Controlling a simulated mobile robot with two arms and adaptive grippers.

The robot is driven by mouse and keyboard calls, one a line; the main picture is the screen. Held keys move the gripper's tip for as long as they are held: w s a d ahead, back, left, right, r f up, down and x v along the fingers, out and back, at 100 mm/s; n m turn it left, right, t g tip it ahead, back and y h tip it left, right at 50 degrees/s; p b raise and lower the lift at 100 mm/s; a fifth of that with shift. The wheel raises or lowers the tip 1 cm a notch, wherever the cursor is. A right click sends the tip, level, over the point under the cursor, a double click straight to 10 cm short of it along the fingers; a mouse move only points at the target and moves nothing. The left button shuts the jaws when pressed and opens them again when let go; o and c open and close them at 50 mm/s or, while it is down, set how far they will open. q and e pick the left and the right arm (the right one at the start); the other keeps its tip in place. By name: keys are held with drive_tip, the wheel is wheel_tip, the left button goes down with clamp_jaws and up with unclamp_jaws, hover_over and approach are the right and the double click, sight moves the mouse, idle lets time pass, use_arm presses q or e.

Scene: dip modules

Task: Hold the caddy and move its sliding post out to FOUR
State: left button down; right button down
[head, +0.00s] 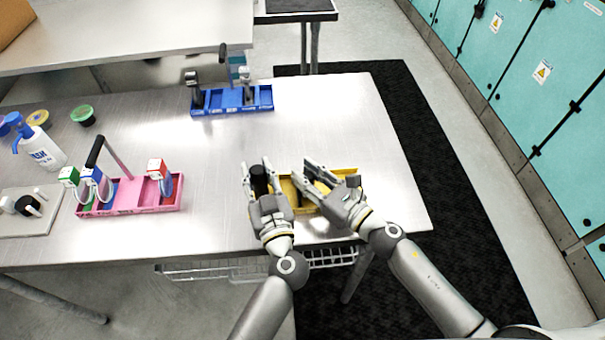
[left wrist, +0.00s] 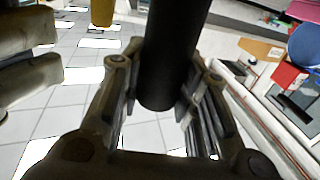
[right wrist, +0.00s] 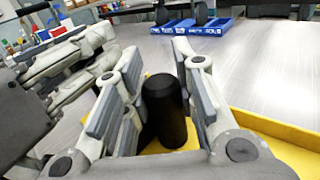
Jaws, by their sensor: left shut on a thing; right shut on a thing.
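The yellow caddy (head: 288,190) sits near the table's front right edge, partly covered by my grippers. It also shows in the right wrist view (right wrist: 275,145). My left gripper (head: 258,166) is shut on a thick black cylindrical grip (head: 259,180) at the caddy's left side; the grip fills the space between the fingers in the left wrist view (left wrist: 168,60). My right gripper (head: 304,173) is over the caddy, shut on a black upright post (right wrist: 165,110) that stands between its fingers. No FOUR mark is readable.
A blue caddy (head: 232,111) stands at the back. A pink caddy (head: 130,210) with coloured-topped items stands at the left. A white pump bottle (head: 42,150), small round tubs (head: 82,114) and a pale tray (head: 28,222) are further left. The table right of the blue caddy is clear.

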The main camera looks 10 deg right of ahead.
drive_tip(key=d, duration=0.7)
drive_tip(key=c, duration=1.1)
unclamp_jaws()
drive_tip(key=shift+a, duration=0.1)
drive_tip(key=shift+c, duration=0.2)
drive_tip(key=v, duration=1.2)
